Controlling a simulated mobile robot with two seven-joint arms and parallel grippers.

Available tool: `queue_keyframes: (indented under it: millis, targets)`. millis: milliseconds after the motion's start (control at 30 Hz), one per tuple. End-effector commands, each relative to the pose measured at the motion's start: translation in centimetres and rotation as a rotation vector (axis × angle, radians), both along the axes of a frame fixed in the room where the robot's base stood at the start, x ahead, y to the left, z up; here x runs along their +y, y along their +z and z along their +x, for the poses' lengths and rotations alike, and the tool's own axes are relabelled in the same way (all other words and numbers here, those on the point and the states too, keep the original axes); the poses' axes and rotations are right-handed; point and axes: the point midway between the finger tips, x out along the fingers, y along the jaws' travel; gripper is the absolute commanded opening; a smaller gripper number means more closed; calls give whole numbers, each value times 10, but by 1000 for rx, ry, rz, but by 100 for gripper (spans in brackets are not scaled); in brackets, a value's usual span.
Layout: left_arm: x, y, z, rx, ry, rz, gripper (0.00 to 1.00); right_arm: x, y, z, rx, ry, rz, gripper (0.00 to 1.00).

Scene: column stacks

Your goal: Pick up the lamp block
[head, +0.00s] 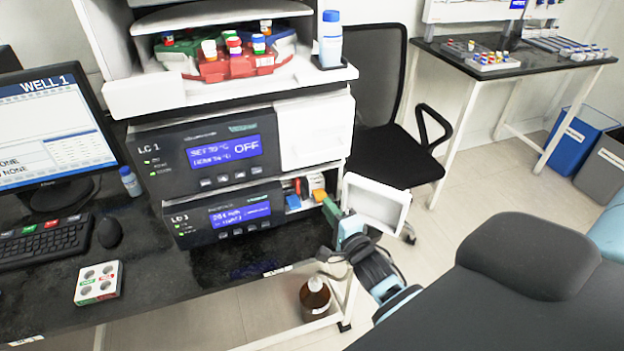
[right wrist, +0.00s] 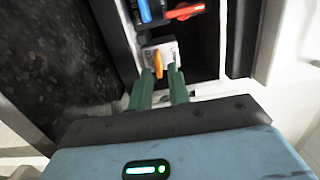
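A pale block with an orange tab (right wrist: 158,64), which looks like the lamp block, sits in the open bay of the lower LC 1 unit (head: 222,213). Its orange part shows at the bay's right side in the head view (head: 319,195). My right gripper (right wrist: 161,86) points into the bay, its two green fingers apart, one on each side of the orange tab. A gap shows between the fingers, and I see no firm contact. In the head view the right gripper (head: 334,212) is at the bay's front right. My left gripper is not in view.
A red part (right wrist: 185,11) and a blue part (right wrist: 150,10) sit beside the block in the bay. A white open door panel (head: 376,204) stands right of the bay. A brown bottle (head: 315,300) stands below. The black bench (head: 150,235) has free room in front.

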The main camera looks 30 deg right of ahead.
Motion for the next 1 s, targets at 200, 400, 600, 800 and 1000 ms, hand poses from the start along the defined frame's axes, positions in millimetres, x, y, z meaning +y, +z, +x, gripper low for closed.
queue_keyframes:
  millis: [200, 400, 600, 800, 1000]
  targets:
    - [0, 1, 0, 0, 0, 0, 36, 0, -1, 17, -1, 0, 0, 18]
    - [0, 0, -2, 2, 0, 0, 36, -2, -3, 42, 0, 0, 0, 18]
    - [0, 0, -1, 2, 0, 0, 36, -3, -4, 51, 1, 0, 0, 18]
    - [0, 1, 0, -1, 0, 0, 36, -3, -4, 51, 1, 0, 0, 16]
    - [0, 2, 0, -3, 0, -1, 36, -3, -4, 51, 1, 0, 0, 0]
